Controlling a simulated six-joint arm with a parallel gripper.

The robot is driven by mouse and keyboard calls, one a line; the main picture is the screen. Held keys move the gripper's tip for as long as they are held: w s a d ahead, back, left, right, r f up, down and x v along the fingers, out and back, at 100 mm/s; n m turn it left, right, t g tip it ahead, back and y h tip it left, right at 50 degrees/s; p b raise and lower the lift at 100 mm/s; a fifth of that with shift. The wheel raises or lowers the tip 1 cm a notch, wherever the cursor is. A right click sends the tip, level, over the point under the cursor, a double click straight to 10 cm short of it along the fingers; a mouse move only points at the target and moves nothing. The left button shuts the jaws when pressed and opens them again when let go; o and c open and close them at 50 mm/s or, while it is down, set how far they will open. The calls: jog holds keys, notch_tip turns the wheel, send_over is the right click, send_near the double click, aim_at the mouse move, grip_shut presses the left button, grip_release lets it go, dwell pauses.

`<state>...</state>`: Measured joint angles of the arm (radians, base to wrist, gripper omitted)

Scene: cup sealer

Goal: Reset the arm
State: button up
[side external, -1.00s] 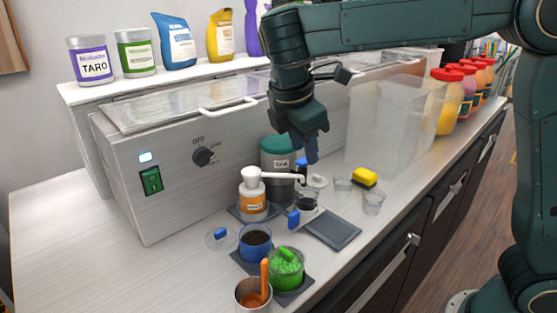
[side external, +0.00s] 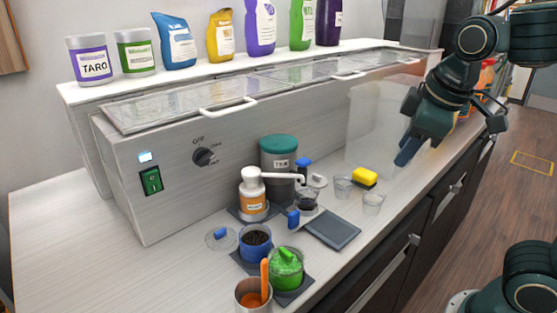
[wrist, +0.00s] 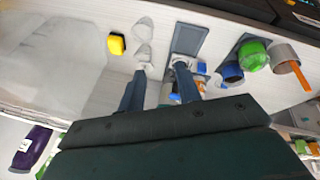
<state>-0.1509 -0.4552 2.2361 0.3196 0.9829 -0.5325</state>
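My gripper (side external: 405,152) hangs over the right part of the counter, in front of the translucent box and clear of the cups. In the wrist view my gripper (wrist: 162,66) shows two fingers spread apart with nothing held between them. The white pump bottle with an orange label (side external: 252,204) stands upright on a dark pad. A small clear cup with dark contents (side external: 307,200) stands by its nozzle.
Clear cups (side external: 373,202) and a yellow sponge (side external: 364,177) stand left of my gripper. A dark scale-like pad (side external: 332,230), blue tub (side external: 255,241), green tub (side external: 286,268) and steel cup (side external: 252,293) line the front. The steel sealer (side external: 240,150) stands behind.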

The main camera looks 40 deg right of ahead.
jog(key=s+a+f+m+t+y, duration=0.1)
jog(key=s+f+m, duration=0.2)
jog(key=s, duration=0.4)
jog(key=shift+a+f+m, duration=0.35)
jog(key=shift+m, duration=0.35)
